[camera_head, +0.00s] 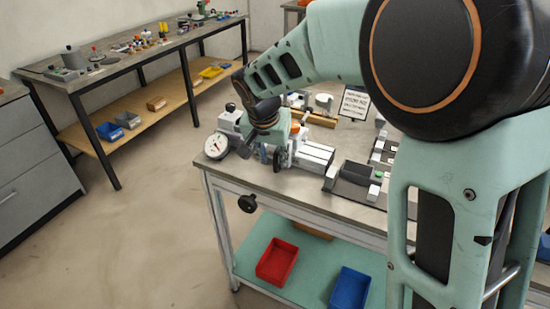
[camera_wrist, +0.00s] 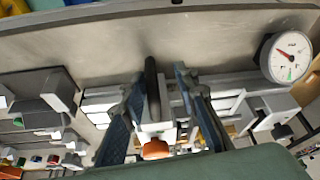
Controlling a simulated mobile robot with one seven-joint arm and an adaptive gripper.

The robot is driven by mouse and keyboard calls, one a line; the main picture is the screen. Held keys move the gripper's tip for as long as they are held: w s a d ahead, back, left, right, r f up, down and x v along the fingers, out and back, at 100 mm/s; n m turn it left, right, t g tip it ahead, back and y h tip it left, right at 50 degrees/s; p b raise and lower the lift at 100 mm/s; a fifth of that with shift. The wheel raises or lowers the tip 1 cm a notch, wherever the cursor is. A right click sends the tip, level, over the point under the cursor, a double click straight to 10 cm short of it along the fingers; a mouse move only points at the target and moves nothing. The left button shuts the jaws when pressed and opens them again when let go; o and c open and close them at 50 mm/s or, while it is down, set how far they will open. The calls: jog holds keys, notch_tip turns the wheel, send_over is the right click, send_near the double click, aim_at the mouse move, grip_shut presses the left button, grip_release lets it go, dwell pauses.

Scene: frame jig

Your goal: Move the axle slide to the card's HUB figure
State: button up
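My gripper (camera_wrist: 159,78) points down at the frame jig, its two blue fingers apart. Between them stand a black upright handle (camera_wrist: 152,85) and a light grey block with an orange knob (camera_wrist: 156,149). This looks like the axle slide, but I cannot be sure. The left finger is close to the handle; a gap shows at the right one. In the head view my gripper (camera_head: 272,153) is over the jig's left part and hides much of it. The card (camera_head: 354,103) stands at the back of the bench; its writing is too small to read. The round dial (camera_head: 216,146) also shows in the wrist view (camera_wrist: 287,57), with a red needle and a green mark.
The jig's grey rail block (camera_head: 312,156) lies right of my gripper, with a dark fixture (camera_head: 352,182) beyond it. A black knob (camera_head: 247,203) sticks out at the bench front. Red (camera_head: 277,262) and blue (camera_head: 349,289) bins sit on the lower shelf.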

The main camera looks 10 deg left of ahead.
jog(key=shift+d, duration=0.1)
jog(key=v, duration=1.2)
